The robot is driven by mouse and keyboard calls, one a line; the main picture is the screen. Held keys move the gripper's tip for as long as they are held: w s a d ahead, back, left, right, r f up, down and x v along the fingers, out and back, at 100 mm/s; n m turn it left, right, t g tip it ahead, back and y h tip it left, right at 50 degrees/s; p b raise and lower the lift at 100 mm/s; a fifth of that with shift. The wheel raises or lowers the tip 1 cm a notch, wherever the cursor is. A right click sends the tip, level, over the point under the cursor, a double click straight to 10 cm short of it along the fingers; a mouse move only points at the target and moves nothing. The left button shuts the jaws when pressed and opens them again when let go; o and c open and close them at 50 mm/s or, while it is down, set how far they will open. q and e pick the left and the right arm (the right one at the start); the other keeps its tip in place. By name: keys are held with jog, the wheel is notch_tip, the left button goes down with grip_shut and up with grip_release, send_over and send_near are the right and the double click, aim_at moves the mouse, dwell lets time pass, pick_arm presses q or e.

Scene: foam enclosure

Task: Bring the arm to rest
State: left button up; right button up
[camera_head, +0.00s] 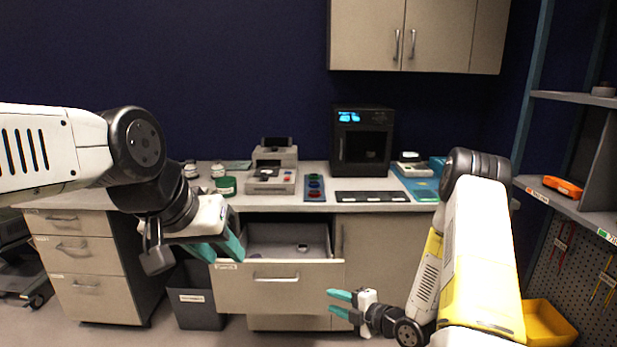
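My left arm (138,150) reaches in from the left, bent at a black joint. Its gripper (222,252) has teal fingers spread apart, just above the left front corner of an open drawer (280,287), with nothing seen between them. I cannot tell whether it touches the drawer. My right arm (480,255) comes up from the lower right and bends down. Its gripper (330,303) is low, in front of the cabinet right of the drawer, with its two teal fingers apart and empty, pointing left.
The drawer stands out from under the counter (400,207) with a small dark object (302,247) inside. A dark bin (196,310) stands below left. Shelves (575,205) rise at the right, and a yellow bin (548,325) sits lower right. A black machine (362,140) stands on the counter.

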jog(key=d+r+m+g+h, duration=0.1)
jog(key=d+r+m+h, duration=0.4)
jog(key=r, duration=0.6)
jog(key=d+r+m+h, duration=0.3)
jog(key=d+r+m, duration=0.3)
jog(key=r, duration=0.5)
jog(key=s+a+r+m+g, duration=0.1)
jog(key=s+r+m, duration=0.4)
jog(key=s, duration=0.6)
jog(key=s+a+r+m+g, duration=0.2)
jog(key=s+r+m, duration=0.4)
jog(key=s, duration=0.5)
jog(key=shift+s+a+r+m+y, duration=0.15)
jog(key=shift+s+a+m+y, duration=0.2)
jog(key=shift+a+m, duration=0.55)
